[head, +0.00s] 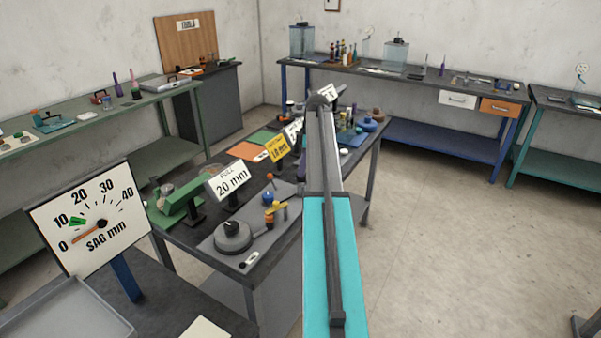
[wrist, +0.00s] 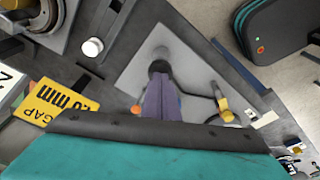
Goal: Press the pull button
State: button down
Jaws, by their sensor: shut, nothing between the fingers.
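A white sign reading PULL 20 mm (head: 230,180) stands on the middle bench in the head view. In front of it is a grey plate (head: 212,247) with a round dark knob (head: 232,233) and a small white-and-dark fitting (head: 250,260). I cannot tell which part is the pull button. In the wrist view my gripper (wrist: 159,68) is shut and empty, its purple fingers together over a pale grey plate (wrist: 190,60). Whether the tips touch the plate is unclear. A round white button (wrist: 92,47) lies up and left of the tips.
A yellow GAP sign (wrist: 62,103) stands left of my fingers in the wrist view, and a yellow-tipped part (wrist: 222,105) is to their right. A dial marked SAG mm (head: 92,217) stands at the left in the head view. Open floor (head: 440,230) lies to the right.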

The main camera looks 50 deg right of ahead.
notch_tip(320, 180, up, 11)
jog(key=p, duration=0.5)
dwell(0.8)
jog(key=shift+s+f, duration=0.1)
dwell(0.5)
